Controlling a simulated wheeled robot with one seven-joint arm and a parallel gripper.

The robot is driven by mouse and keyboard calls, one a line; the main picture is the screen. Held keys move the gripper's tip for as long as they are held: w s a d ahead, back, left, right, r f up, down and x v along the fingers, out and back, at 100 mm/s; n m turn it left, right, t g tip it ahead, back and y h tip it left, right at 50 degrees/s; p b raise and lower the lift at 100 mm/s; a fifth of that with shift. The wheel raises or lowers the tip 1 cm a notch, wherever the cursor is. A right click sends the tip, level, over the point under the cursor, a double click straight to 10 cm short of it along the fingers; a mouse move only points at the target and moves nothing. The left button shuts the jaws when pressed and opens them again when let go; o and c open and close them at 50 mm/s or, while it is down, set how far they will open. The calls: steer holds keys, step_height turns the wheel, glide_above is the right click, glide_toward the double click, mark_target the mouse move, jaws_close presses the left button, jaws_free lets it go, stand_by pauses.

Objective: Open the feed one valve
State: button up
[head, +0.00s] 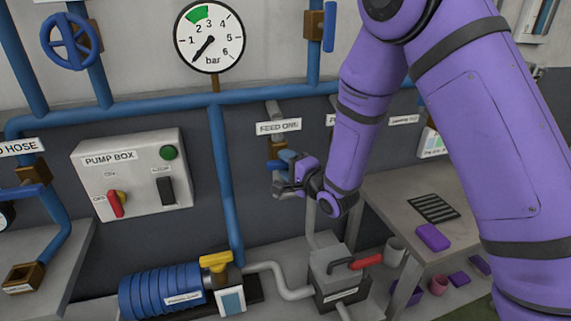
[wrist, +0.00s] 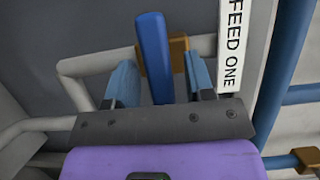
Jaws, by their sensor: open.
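The feed one valve has a brass body (wrist: 179,50) and a blue lever (wrist: 153,50), on a grey pipe beside the FEED ONE label (wrist: 232,45). In the head view the lever (head: 288,155) sits below the label (head: 278,127), partly hidden by my gripper (head: 284,183). In the wrist view the lever lies across the line of the pipe. My gripper (wrist: 160,82) is open, with one blue finger on each side of the lever and a visible gap on both sides. Whether the lever touches the palm is unclear.
A pump box (head: 134,173) with switches is on the wall at left, below a gauge (head: 209,36). A blue pump (head: 165,291) and a grey box with a red handle (head: 340,278) stand below. A table (head: 390,190) is at right.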

steer(key=shift+w+a, duration=0.2)
jaws_close()
